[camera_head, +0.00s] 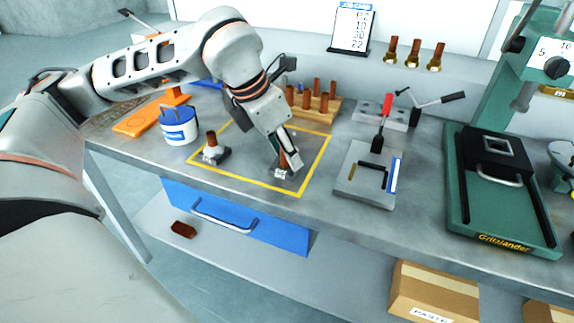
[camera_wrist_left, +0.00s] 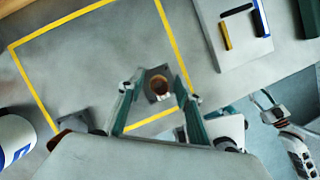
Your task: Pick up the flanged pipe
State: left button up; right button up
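One flanged pipe (camera_head: 283,160), a copper tube on a square grey flange, stands inside the yellow-outlined area of the bench, partly hidden by my left gripper (camera_head: 287,160). In the left wrist view the same flanged pipe (camera_wrist_left: 159,86) is seen from above. The fingers of my left gripper (camera_wrist_left: 155,95) are apart on either side of it, with a gap visible. A second flanged pipe (camera_head: 211,149) stands to the left. My right gripper (camera_wrist_left: 268,104) seems to show at the right of the left wrist view, too small to tell its opening.
A white-blue container (camera_head: 179,128) stands at the left. A wooden rack (camera_head: 325,112) of copper tubes is behind my gripper. A grey plate (camera_head: 352,186) with a blue-edged piece and a red-handled tool (camera_head: 383,128) lie to the right, then a green machine (camera_head: 500,215).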

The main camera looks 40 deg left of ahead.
pick_arm(q)
jog(key=shift+r, duration=0.1)
grip_shut()
